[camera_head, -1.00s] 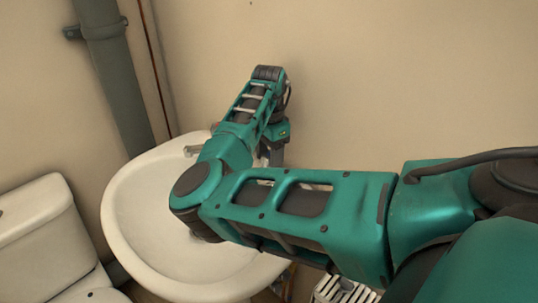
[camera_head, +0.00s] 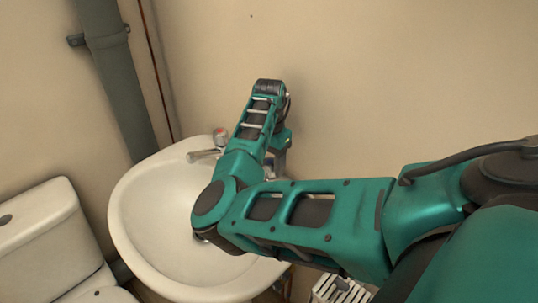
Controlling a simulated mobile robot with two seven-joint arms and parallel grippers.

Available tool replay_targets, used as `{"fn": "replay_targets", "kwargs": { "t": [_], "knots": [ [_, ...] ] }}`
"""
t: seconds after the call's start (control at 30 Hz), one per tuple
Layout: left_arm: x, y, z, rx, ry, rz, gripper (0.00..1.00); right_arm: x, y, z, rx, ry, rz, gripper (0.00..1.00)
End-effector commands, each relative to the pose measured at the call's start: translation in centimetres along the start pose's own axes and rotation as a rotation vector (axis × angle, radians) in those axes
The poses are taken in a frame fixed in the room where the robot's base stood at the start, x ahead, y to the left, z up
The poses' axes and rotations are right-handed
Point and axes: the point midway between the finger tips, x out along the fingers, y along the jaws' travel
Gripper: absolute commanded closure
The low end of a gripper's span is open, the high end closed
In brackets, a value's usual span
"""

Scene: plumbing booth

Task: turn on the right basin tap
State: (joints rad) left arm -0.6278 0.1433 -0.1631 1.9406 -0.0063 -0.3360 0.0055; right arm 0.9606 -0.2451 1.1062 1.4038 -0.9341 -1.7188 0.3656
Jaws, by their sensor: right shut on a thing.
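The white basin (camera_head: 150,225) is fixed to the wall left of centre. A chrome tap (camera_head: 205,154) with a red-marked knob (camera_head: 220,136) stands at its back edge, left of my forearm. The right basin tap is hidden behind my right arm. My right gripper (camera_head: 281,160) points down at the back right of the basin, mostly covered by my arm. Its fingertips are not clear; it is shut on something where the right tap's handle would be. My left gripper is not in view.
A white toilet cistern (camera_head: 45,240) stands at the lower left. A thick grey pipe (camera_head: 115,80) and a thin brown pipe run down the wall. A white ribbed object (camera_head: 343,290) is low beside the basin. The wall above is bare.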

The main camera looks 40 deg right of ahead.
Motion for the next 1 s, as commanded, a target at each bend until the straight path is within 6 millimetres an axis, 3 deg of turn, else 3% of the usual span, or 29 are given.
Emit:
{"fn": "replay_targets", "kwargs": {
  "t": [1.0],
  "knots": [
    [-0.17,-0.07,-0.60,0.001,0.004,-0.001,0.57,0.04,0.38,-0.22,-0.969,0.000,0.004,0.77]
  ]
}}
